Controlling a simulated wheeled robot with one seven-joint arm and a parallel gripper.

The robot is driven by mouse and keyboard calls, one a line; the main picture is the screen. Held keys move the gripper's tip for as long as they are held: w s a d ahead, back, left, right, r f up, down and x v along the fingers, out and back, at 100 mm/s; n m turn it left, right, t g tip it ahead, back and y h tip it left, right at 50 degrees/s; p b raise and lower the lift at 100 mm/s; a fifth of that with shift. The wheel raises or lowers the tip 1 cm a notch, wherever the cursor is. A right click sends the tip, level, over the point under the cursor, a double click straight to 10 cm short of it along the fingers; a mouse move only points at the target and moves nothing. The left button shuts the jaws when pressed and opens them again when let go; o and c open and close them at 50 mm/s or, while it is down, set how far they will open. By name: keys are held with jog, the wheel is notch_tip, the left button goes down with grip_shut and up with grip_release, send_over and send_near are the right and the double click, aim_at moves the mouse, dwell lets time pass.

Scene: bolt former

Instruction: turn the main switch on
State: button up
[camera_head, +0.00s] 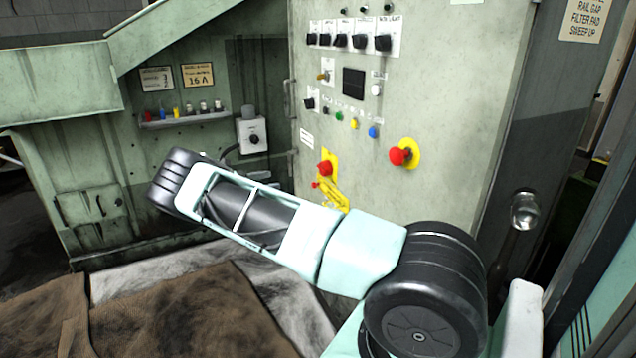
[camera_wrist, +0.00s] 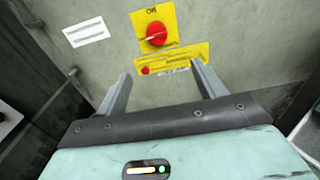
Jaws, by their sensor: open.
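The main switch is a red rotary knob on a yellow plate on the green cabinet front, seen in the wrist view (camera_wrist: 155,34) and in the head view (camera_head: 325,168). The white mark on the knob lies nearly level in the wrist view. The top of the plate appears to read "ON". My gripper (camera_wrist: 160,71) is open and empty, its two fingers pointing at the panel. The knob shows beyond the fingertips and between them, apart from them. In the head view my arm hides the gripper.
A yellow strip (camera_wrist: 170,64) with a small red part sits just below the switch plate. A red mushroom button (camera_head: 400,156) is to the right on the cabinet, with coloured buttons and a row of black knobs above. A grey box (camera_head: 252,136) with a dial is at left.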

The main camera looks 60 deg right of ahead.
aim_at(320, 170)
jog(key=shift+h, duration=0.3)
jog(key=b+x, duration=0.1)
jog(key=x, duration=1.6)
jog(key=shift+d, duration=0.35)
jog(key=c, duration=1)
jog(key=shift+o, duration=0.2)
